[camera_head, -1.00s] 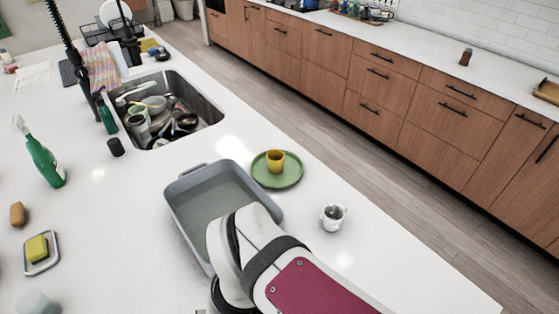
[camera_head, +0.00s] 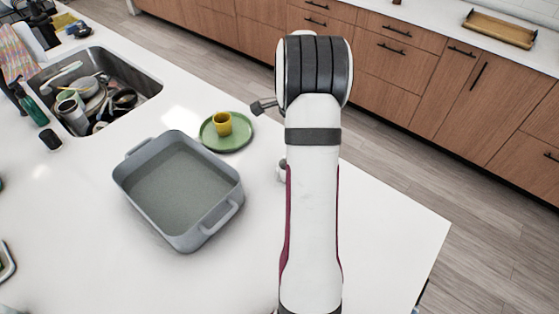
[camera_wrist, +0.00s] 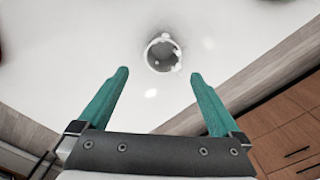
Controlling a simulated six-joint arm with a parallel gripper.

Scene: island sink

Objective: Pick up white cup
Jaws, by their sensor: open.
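The white cup (camera_wrist: 163,54) stands on the white counter in the wrist view, seen from above with its dark round opening showing. My gripper (camera_wrist: 159,75) is open and empty, its two teal fingers pointing toward the cup. The cup lies a little beyond the fingertips in the picture, roughly centred between them, and apart from both. In the head view the cup (camera_head: 281,172) is mostly hidden behind my arm; only a small part shows at the arm's left edge. The fingers are hidden in the head view.
A grey-blue baking dish (camera_head: 127,172) sits on the counter (camera_head: 90,220) left of my arm. A yellow cup (camera_head: 222,123) stands on a green plate (camera_head: 238,141) behind it. The sink (camera_head: 146,89) full of dishes is at the far left. The counter's right edge is near my arm.

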